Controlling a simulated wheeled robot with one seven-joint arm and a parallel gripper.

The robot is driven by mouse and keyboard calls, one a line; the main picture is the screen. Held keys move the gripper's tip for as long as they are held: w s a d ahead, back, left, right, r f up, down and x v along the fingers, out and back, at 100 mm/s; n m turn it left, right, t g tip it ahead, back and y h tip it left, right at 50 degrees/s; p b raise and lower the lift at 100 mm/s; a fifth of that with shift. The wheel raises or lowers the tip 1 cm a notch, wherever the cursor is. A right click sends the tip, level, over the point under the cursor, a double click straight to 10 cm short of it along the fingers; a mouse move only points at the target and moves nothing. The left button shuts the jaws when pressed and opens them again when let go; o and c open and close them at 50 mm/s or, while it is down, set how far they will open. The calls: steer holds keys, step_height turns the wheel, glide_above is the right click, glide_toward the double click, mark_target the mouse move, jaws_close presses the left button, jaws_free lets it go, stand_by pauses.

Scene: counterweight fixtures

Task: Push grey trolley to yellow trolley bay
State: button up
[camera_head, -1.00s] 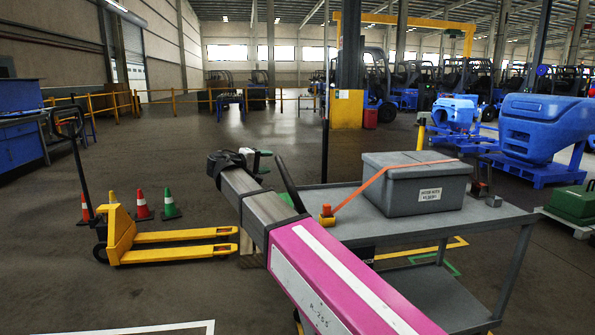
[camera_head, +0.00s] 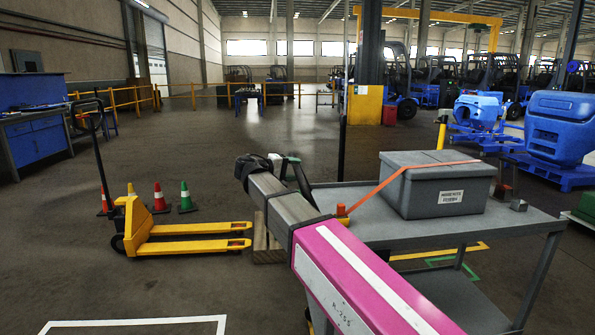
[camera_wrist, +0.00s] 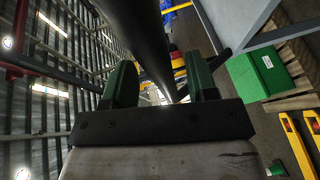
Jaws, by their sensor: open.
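The grey trolley (camera_head: 400,215) stands at the right of the head view, with a flat top, a lower shelf and thin legs. A lidded grey box (camera_head: 437,187) sits on its top under an orange strap. My gripper (camera_head: 287,168) is at the trolley's left end, by its dark upright handle. In the wrist view my gripper (camera_wrist: 160,78) has its two green fingers apart, with a thick black bar (camera_wrist: 138,35) passing between or just beyond them; I cannot tell whether they touch. Yellow floor lines (camera_head: 472,247) show beyond the trolley, partly hidden by it.
A yellow pallet truck (camera_head: 190,238) stands at the left, with several cones (camera_head: 160,200) behind it. White floor lines (camera_head: 140,322) lie at lower left, and green floor lines (camera_head: 440,260) behind the trolley. Blue machinery (camera_head: 560,130) stands at right. The middle aisle floor is open.

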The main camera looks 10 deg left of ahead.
steer(key=shift+x, duration=0.95)
jaws_close()
steer(key=d, duration=0.1)
steer(key=w+d, duration=0.1)
steer(key=d, duration=0.1)
steer(key=shift+d, duration=0.2)
jaws_free()
